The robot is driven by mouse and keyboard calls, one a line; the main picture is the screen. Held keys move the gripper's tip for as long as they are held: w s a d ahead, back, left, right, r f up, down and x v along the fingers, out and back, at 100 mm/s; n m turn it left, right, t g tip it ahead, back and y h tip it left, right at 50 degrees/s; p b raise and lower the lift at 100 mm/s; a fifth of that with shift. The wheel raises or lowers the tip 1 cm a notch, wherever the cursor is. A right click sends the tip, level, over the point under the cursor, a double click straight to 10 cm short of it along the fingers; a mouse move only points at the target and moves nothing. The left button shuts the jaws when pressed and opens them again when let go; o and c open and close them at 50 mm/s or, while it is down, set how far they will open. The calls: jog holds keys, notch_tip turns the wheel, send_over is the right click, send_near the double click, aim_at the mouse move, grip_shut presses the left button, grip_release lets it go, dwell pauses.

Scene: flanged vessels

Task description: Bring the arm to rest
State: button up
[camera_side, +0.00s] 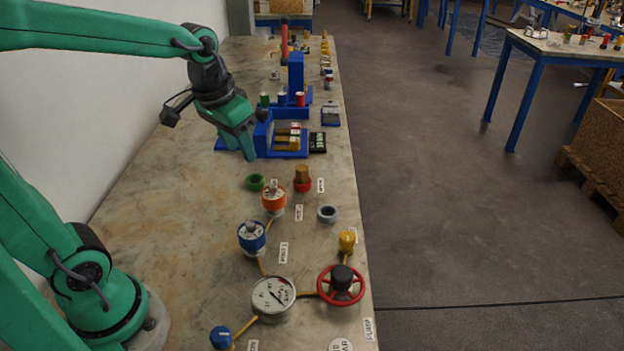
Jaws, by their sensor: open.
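My gripper (246,148) is green and points down above the left-middle of the bench, to the left of a blue rack. Its jaws are open, and I see nothing between them. My green arm reaches in from the left edge of the picture. On the bench (165,215) stand an orange-topped vessel (273,199) and a blue-topped vessel (251,237), both upright. A green ring (256,182) and a grey ring (327,214) lie apart from them. My gripper is clear of all of these vessels and rings.
A blue rack (290,150) holding small parts stands close to my gripper's right. A gauge (272,296), a red handwheel (341,284) and a yellow knob (347,241) stand at the near end. The bench's left half is bare, beside a white wall (95,95).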

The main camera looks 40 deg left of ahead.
jog(key=s+d+r+t, duration=0.1)
jog(key=s+d+t, duration=0.1)
jog(key=s, duration=0.7)
jog(key=shift+s+m+t, duration=0.3)
jog(key=shift+t, duration=0.1)
dwell(1.1)
